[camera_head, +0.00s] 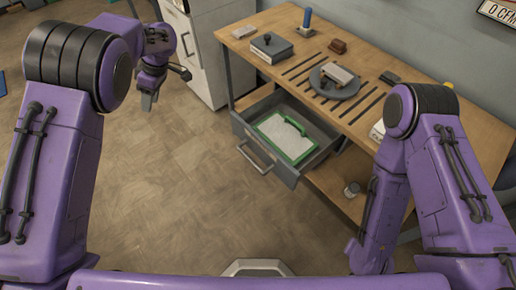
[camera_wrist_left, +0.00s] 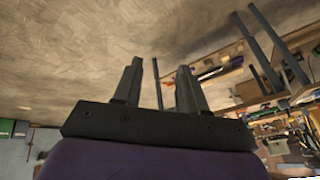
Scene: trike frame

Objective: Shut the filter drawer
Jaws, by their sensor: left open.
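The grey filter drawer (camera_head: 287,173) hangs pulled out from under the wooden workbench, its front facing the lower left. A bar handle (camera_head: 254,160) runs along its front. A green-framed filter with a pale panel (camera_head: 286,137) lies inside the drawer. My left gripper (camera_head: 148,102) is open and empty over the floor, left of the drawer and well apart from it. In the left wrist view its dark fingers (camera_wrist_left: 158,80) stand apart with nothing between them. My right arm bends down at the right; its gripper is out of view.
The workbench top (camera_head: 262,82) has slots and carries a round grey plate (camera_head: 332,80), a dark box (camera_head: 271,48) and a blue-handled tool (camera_head: 307,20). A white cabinet (camera_head: 205,60) stands behind. A small jar (camera_head: 352,189) sits on the lower shelf. The floor (camera_head: 190,200) before the drawer is clear.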

